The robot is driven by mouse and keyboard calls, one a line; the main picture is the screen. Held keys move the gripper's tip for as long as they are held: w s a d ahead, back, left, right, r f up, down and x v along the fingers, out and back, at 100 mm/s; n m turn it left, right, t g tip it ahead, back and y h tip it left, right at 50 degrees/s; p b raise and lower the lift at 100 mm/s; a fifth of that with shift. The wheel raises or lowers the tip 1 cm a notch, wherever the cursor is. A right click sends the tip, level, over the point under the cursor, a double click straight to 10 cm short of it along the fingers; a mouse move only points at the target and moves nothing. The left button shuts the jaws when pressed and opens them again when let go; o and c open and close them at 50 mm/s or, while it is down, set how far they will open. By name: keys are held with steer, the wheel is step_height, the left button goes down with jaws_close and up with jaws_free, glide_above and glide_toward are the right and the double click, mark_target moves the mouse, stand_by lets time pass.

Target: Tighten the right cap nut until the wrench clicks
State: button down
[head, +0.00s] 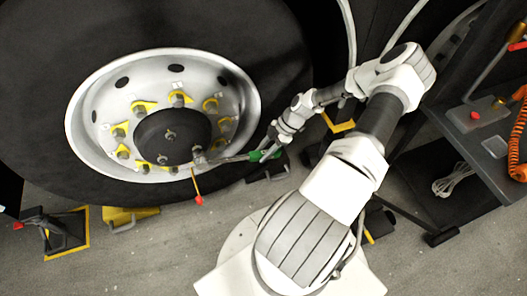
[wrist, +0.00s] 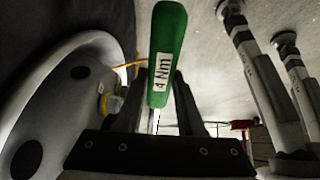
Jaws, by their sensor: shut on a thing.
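The torque wrench has a green handle (head: 262,155) that reads "4 Nm" in the wrist view (wrist: 165,50). My gripper (head: 268,148) is shut on this handle, which stands between the two fingers in the wrist view (wrist: 157,98). The wrench's grey shaft (head: 232,158) runs left to the lower right edge of the dark wheel hub (head: 160,125). Its head overlaps the right cap nut (head: 197,151) in the head view; I cannot tell how fully it is seated. Other small cap nuts (head: 170,134) show on the hub face.
The pale wheel rim (head: 85,92) carries several wheel nuts with yellow markers (head: 178,99). A thin orange stick with a red end (head: 199,200) hangs below the wrench head. A dark shelf trolley (head: 470,180) stands at the right. Yellow-edged chocks (head: 125,216) lie on the floor.

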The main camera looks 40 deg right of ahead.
steer(key=shift+a+f, duration=0.1)
steer(key=shift+a, duration=0.1)
steer(key=shift+a+f+y, duration=0.3)
steer(key=shift+f+y, duration=0.2)
steer(key=shift+f, duration=0.35)
steer(key=shift+w+a+f+y, duration=0.1)
steer(key=shift+a+f+y, duration=0.15)
steer(key=shift+f, duration=0.2)
steer(key=shift+w+a+f+y, duration=0.15)
steer(key=shift+f+y, duration=0.1)
steer(key=shift+f, duration=0.2)
steer(key=shift+s+a+f, duration=0.1)
steer(key=shift+a+f, duration=0.15)
steer(key=shift+f, duration=0.15)
